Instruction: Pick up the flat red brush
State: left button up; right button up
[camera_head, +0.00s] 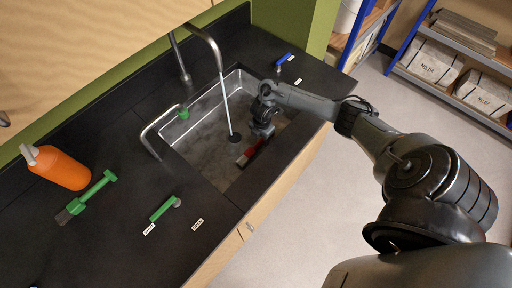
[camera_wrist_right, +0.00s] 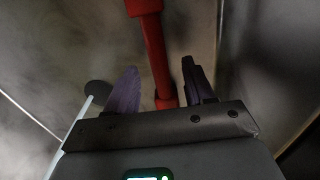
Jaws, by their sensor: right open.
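The red brush (camera_head: 249,152) lies low in the metal sink basin, near its right-hand wall in the head view. In the right wrist view its red handle (camera_wrist_right: 154,55) runs down the picture and passes between the two purple-grey fingers. My right gripper (camera_head: 261,134) reaches down into the sink directly over the brush. In the wrist view the right gripper (camera_wrist_right: 160,68) is open, with a gap on each side of the handle. The brush's head is not clear in either view. My left gripper is not in view.
The sink rim (camera_head: 203,179) and a tall curved faucet (camera_head: 213,48) stand close to my right arm. A green brush (camera_head: 91,193) and orange bottle (camera_head: 61,168) are on the black counter.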

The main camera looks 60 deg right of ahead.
jog(key=shift+f, duration=1.3)
grip_shut()
